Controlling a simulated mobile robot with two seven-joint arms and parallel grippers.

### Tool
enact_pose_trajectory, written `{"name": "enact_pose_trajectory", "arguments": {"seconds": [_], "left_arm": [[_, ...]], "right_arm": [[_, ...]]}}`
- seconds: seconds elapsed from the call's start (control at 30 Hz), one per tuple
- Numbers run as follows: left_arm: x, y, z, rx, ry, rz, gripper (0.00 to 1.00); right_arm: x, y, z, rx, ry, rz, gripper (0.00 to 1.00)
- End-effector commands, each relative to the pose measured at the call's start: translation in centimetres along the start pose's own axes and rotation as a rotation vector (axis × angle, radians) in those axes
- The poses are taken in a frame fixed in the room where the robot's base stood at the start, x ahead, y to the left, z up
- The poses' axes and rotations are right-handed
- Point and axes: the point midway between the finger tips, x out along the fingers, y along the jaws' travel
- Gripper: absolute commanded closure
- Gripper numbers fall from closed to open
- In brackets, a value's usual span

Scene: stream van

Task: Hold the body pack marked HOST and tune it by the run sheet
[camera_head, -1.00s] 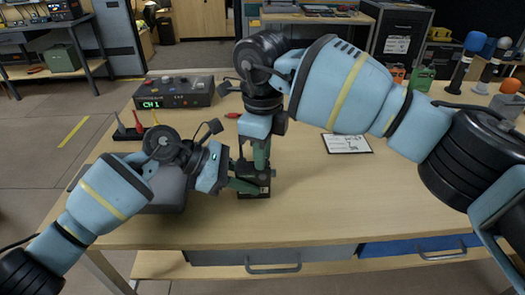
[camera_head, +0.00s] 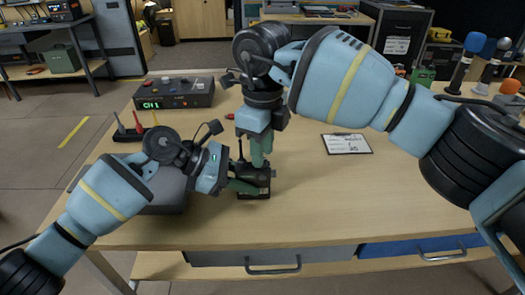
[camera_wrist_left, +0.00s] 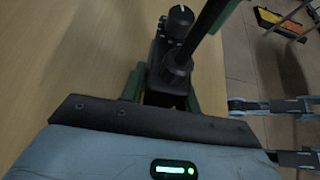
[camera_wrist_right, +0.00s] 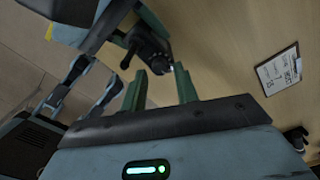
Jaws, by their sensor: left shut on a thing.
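The body pack (camera_head: 262,178) is small and black and stands near the table's front edge; it also shows in the left wrist view (camera_wrist_left: 158,78), with a round knob (camera_wrist_left: 181,20) bearing a white mark. No HOST lettering is readable. My left gripper (camera_head: 250,187) is shut on the pack, its green fingers on either side. My right gripper (camera_head: 258,160) points down just above the pack; its fingers (camera_wrist_right: 160,88) are apart with nothing visible between them. The likely run sheet is a white page on a clipboard (camera_head: 347,144) lying right of the grippers, its text too small to read.
A receiver box (camera_head: 174,92) showing CH 1 stands at the back left. A rack with coloured pointed pieces (camera_head: 136,132) and a dark grey case (camera_head: 165,195) are on the left. Microphones (camera_head: 467,62) stand at the right. The table's front right is clear.

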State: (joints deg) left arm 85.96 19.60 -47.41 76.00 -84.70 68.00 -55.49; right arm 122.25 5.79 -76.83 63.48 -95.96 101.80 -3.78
Motion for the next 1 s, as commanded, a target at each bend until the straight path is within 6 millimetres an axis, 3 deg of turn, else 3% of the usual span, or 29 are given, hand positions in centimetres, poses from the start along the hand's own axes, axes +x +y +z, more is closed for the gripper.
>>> {"name": "enact_pose_trajectory", "arguments": {"seconds": [0.6,1.0], "left_arm": [[0.0,0.0,0.0,0.0,0.0,0.0,0.98],[0.0,0.0,0.0,0.0,0.0,0.0,0.98]], "right_arm": [[-4.2,0.0,0.0,-0.001,-0.001,-0.001,0.7],[-4.7,0.0,0.0,-0.001,-0.001,0.0,0.7]]}}
